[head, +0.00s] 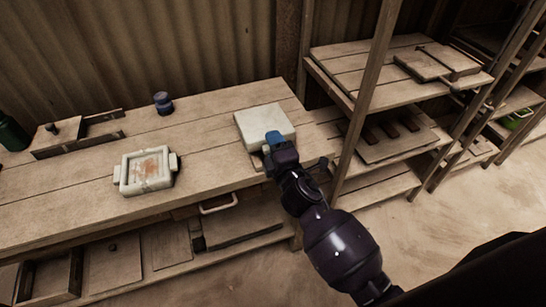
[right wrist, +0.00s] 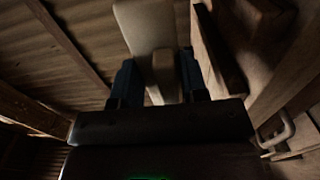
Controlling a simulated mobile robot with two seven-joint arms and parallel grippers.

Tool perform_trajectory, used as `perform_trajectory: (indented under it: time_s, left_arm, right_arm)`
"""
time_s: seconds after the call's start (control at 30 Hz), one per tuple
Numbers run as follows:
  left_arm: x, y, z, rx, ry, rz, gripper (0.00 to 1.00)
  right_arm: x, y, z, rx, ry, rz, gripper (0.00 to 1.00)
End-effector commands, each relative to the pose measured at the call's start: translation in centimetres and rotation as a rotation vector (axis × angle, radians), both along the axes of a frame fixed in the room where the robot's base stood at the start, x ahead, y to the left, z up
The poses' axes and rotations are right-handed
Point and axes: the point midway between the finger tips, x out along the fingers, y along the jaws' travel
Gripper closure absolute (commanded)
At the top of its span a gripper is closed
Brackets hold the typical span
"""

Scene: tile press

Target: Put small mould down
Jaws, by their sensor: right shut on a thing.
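A pale, square, slab-like mould (head: 262,122) is at the right end of the wooden bench. My right gripper (head: 274,146) is at its near edge, with blue fingers. In the right wrist view the gripper (right wrist: 160,80) is shut on a pale tab (right wrist: 163,68) that sticks out from the mould (right wrist: 146,24). Whether the mould's underside touches the bench cannot be told. My left gripper is not in view.
A white frame with side handles (head: 146,188) and a reddish-brown inside sits on the bench (head: 205,130). A dark jar (head: 163,103) stands at the back, a green bottle (head: 12,134) at far left. A wooden shelf rack (head: 385,100) stands close on the right. The bench middle is clear.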

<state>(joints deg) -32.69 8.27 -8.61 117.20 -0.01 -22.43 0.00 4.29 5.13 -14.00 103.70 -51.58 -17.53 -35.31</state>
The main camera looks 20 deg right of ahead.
Motion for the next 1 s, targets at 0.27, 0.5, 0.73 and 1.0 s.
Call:
perform_trajectory:
  time_s: [0.27, 0.5, 0.73, 1.0]
  left_arm:
    - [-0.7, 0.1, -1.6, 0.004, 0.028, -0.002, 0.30]
    - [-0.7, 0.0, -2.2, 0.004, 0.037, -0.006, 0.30]
    - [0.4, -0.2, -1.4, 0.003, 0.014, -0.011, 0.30]
    - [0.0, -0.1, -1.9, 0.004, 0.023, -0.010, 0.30]
  right_arm:
    - [0.0, 0.0, -2.1, 0.001, 0.002, 0.000, 1.00]
    - [0.0, 0.1, -4.4, 0.002, -0.001, 0.001, 1.00]
    - [0.1, 0.1, -4.1, 0.000, -0.005, 0.001, 1.00]
    - [0.0, 0.0, -4.6, 0.000, -0.001, 0.000, 0.49]
